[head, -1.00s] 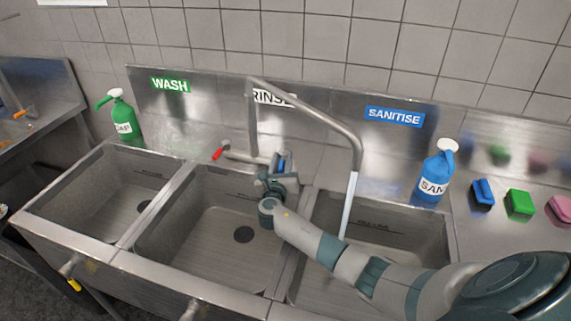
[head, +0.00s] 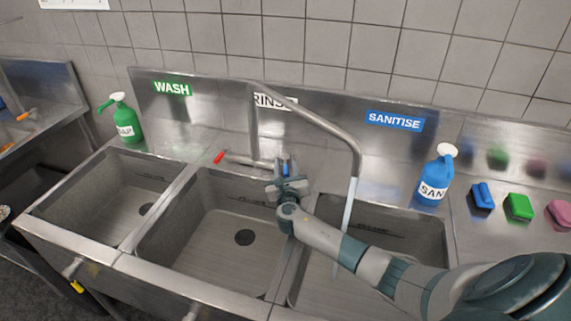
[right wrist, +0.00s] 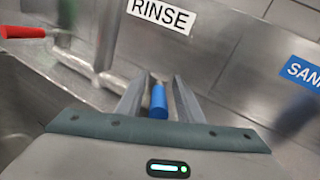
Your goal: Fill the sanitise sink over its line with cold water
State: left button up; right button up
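The sanitise sink (head: 425,229) is the right basin, below the blue SANITISE sign (head: 395,121). A dark fill line (head: 372,229) marks its back wall; my right arm covers part of the basin, and I cannot tell the water level. The tap spout (head: 357,160) is swung over this sink, and a pale water stream (head: 348,205) runs from it. The blue cold lever (right wrist: 158,100) stands between the fingers of my right gripper (right wrist: 155,95) in the right wrist view, with gaps visible beside it. That gripper is open. The red lever (head: 219,157) points left. My left gripper is not in view.
The rinse sink (head: 200,235) and wash sink (head: 85,210) lie to the left. A green soap bottle (head: 126,125) stands behind the wash sink. A blue bottle (head: 434,180) and several sponges (head: 518,206) stand at the right. The tap's upright pipe (head: 254,125) rises behind my right gripper.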

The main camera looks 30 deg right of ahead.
jog(key=shift+p+v, duration=0.6)
jog(key=shift+v, duration=0.2)
jog(key=p+v, duration=0.6)
jog(key=v, duration=1)
jog(key=shift+p, duration=0.35)
jog(key=shift+d, duration=0.1)
